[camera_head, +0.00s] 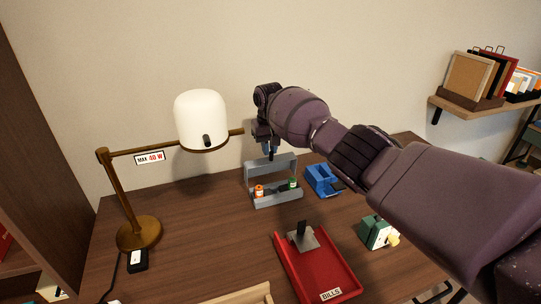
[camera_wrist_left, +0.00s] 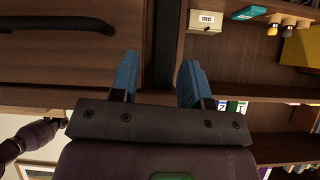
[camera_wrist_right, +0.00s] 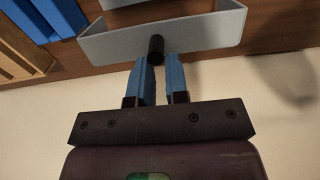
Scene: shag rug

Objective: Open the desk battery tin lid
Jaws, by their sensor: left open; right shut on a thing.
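The grey battery tin (camera_head: 278,200) stands on the desk below the lamp, with an orange-topped battery (camera_head: 259,191) and a green one (camera_head: 293,184) showing inside. Its grey lid (camera_head: 270,162) stands raised and roughly upright at the back. In the right wrist view the lid (camera_wrist_right: 205,32) shows with its small black knob (camera_wrist_right: 156,47) between my fingertips. My right gripper (camera_head: 270,149) is shut on this knob; it also shows in the right wrist view (camera_wrist_right: 160,62). My left gripper (camera_wrist_left: 156,75) is open and empty, away from the tin, before brown furniture; the head view does not show it.
A brass lamp (camera_head: 139,233) with a white shade stands left. A blue desk item (camera_head: 322,180) sits close right of the tin, a red bills tray (camera_head: 333,276) in front, and a green item (camera_head: 376,233) at right. Bare desk (camera_head: 205,240) lies left of the tray.

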